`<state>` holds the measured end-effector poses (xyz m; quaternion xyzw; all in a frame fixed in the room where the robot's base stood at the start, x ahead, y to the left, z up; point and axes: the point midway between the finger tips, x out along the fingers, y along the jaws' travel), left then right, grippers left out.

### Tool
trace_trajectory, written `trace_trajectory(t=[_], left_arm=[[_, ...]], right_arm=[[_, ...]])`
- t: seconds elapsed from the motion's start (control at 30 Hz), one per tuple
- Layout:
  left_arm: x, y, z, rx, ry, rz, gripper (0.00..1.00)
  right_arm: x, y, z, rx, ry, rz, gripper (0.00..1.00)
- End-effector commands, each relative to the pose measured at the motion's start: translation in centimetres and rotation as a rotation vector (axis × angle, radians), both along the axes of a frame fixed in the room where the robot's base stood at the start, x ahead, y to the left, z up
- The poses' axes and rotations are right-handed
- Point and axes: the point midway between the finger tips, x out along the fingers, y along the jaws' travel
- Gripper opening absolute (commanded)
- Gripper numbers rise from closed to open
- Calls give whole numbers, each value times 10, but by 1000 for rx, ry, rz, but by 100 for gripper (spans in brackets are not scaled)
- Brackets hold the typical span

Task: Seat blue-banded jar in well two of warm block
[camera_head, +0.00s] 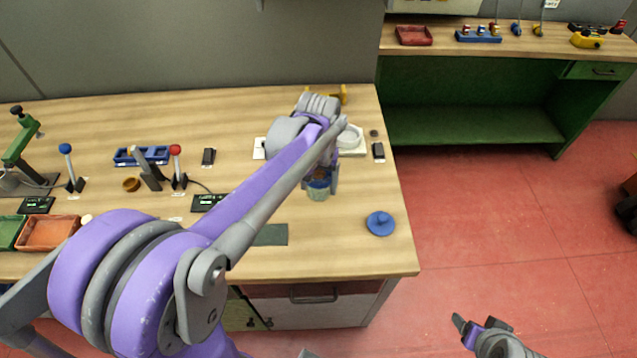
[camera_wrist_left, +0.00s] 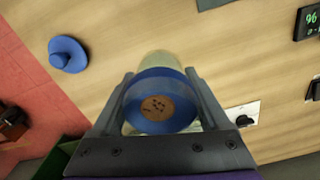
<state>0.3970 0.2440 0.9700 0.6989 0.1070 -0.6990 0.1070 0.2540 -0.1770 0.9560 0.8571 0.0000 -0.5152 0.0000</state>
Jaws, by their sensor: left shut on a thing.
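The blue-banded jar (camera_head: 318,190) is pale and see-through, with a blue band and a brown cork-like top. My left gripper (camera_head: 320,178) is shut around it at the right part of the workbench. In the left wrist view the jar's blue band (camera_wrist_left: 185,118) sits between the two fingers, with the brown speckled top facing the camera. I cannot tell whether the jar touches the bench. My right gripper (camera_head: 474,326) is open and empty over the red floor. No block with numbered wells can be made out for sure; my left arm hides part of the bench.
A blue knobbed disc (camera_head: 380,224) lies right of the jar. A dark green mat (camera_head: 270,235) lies to its left. A white unit with a round top (camera_head: 350,138) stands behind. A blue holder (camera_head: 142,156) and red-knobbed lever (camera_head: 175,151) stand further left.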

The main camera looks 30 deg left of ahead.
Motion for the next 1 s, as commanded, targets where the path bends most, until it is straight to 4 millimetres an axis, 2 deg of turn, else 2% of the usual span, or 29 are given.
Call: trace_trajectory(t=[0.27, 0.63, 1.0], left_arm=[[0, 0, 2, 0, 0, 0, 0], [0, 0, 15, 0, 0, 0, 0], [0, 0, 15, 0, 0, 0, 0]], right_arm=[[0, 0, 1, 0, -1, 0, 71], [5, 0, 11, 0, -9, 0, 71], [4, 0, 11, 0, -8, 0, 71]])
